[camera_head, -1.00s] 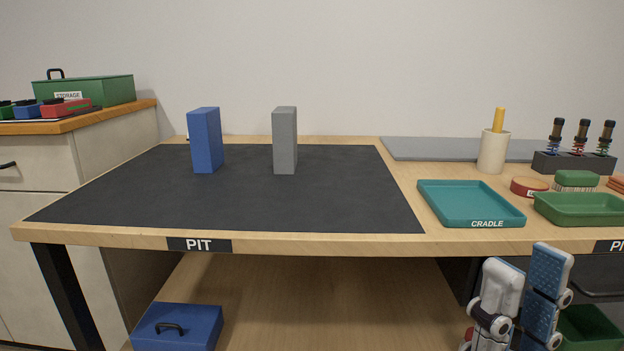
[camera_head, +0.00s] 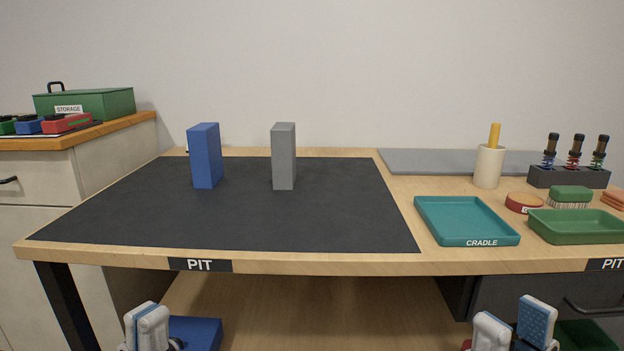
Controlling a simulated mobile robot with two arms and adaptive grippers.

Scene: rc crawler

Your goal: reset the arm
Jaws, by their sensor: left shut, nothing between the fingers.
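My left gripper (camera_head: 147,313) is at the bottom left, below the front edge of the bench, with its two fingers close together and nothing between them. My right gripper (camera_head: 513,312) is at the bottom right, also below the front edge. Its white finger and blue-padded finger stand apart, with a gap between them and nothing seen in it. Only the finger ends of both grippers show; the rest of both arms is out of frame.
A blue block (camera_head: 205,156) and a grey block (camera_head: 283,156) stand on the black PIT mat (camera_head: 300,220). A teal CRADLE tray (camera_head: 466,218) and a green tray (camera_head: 575,226) lie to the right. A blue toolbox (camera_head: 200,333) is under the bench, partly hidden by my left gripper.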

